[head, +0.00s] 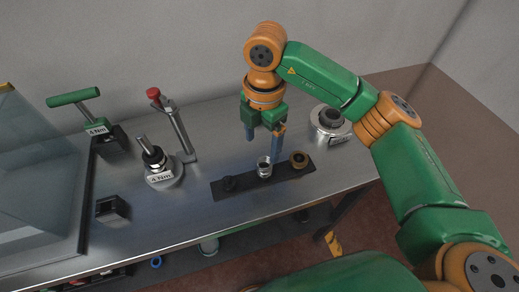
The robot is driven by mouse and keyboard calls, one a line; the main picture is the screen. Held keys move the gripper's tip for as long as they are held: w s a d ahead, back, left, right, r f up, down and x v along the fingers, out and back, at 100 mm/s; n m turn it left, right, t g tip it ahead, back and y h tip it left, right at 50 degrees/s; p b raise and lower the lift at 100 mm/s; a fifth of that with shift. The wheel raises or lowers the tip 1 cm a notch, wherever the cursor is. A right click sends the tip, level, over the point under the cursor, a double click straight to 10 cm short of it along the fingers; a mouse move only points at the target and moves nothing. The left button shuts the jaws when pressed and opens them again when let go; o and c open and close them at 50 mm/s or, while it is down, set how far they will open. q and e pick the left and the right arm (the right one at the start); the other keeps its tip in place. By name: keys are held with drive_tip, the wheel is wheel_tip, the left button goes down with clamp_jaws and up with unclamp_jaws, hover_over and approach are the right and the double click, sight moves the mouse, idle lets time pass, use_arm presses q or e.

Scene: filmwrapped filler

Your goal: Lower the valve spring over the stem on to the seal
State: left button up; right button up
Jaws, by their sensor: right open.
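A short silvery coil-like cylinder (264,167), which looks like the valve spring, stands upright on a dark strip (248,182). My right gripper (264,143) is open and points down just above it, one blue finger to each side; it holds nothing. Whether a fingertip touches the spring cannot be told. To the left, a round silver base (166,178) with a label bears a dark collar and an upright metal stem (144,147). The seal cannot be made out clearly there. My left gripper is not in view.
The strip also holds a black ring (229,183) and a brass-coloured ring (299,159). A red-knobbed post (178,130) stands beside the stem. A green T-handle tool (91,118), a small black block (112,209), a silver round part (330,128) and a glass panel (40,190) surround them.

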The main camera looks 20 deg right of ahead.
sight(264, 162)
drive_tip(key=f, duration=0.1)
drive_tip(key=s+p, duration=0.1)
drive_tip(key=s+f+p, duration=0.1)
drive_tip(key=shift+d+f, duration=0.25)
drive_tip(key=shift+f, duration=0.05)
drive_tip(key=f+p, duration=0.1)
drive_tip(key=f, duration=0.2)
drive_tip(key=shift+w+f, duration=0.1)
drive_tip(key=shift+w, duration=0.1)
drive_tip(key=shift+w+f, duration=0.2)
drive_tip(key=shift+f, duration=0.15)
drive_tip(key=shift+s+a+r, duration=0.1)
drive_tip(key=shift+s, duration=0.05)
drive_tip(key=c, duration=0.8)
clamp_jaws()
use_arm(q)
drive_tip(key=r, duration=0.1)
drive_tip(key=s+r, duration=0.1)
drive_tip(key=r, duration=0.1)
use_arm(e)
drive_tip(key=shift+r, duration=0.1)
